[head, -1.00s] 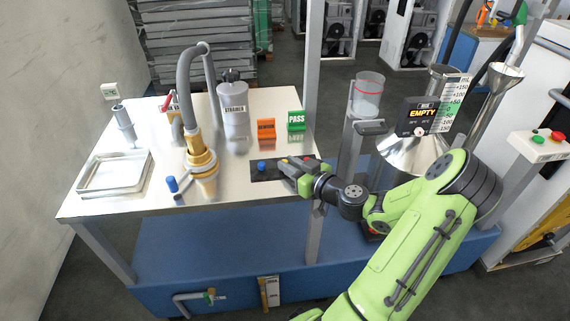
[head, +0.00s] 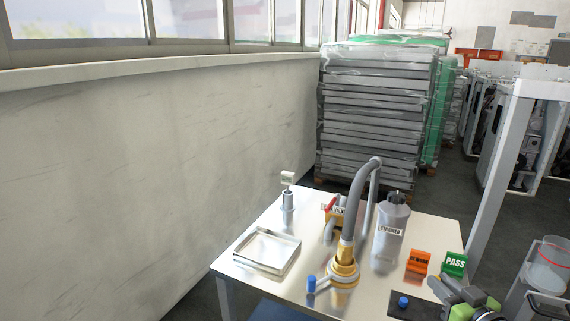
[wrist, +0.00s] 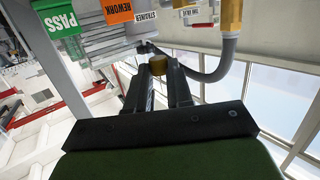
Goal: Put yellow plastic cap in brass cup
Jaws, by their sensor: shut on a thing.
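My gripper (head: 450,288) is at the lower right of the head view, over the right end of the table. In the wrist view my gripper (wrist: 160,68) is shut on a small dull yellow piece, seemingly the yellow plastic cap (wrist: 158,65); the fingers hide part of it. The brass cup seems to be the brass-coloured round piece (head: 345,270) at the lower end of the grey hose, left of my gripper and apart from it. Its inside is hard to make out. Brass parts also show at the top of the wrist view (wrist: 230,14).
A blue cap (head: 403,302) sits on a dark mat (head: 412,313) beside my gripper. A grey STRAINER bottle (head: 391,230), orange REWORK sign (head: 418,262) and green PASS sign (head: 455,264) stand behind. A blue-tipped handle (head: 311,285) sticks out left of the brass piece.

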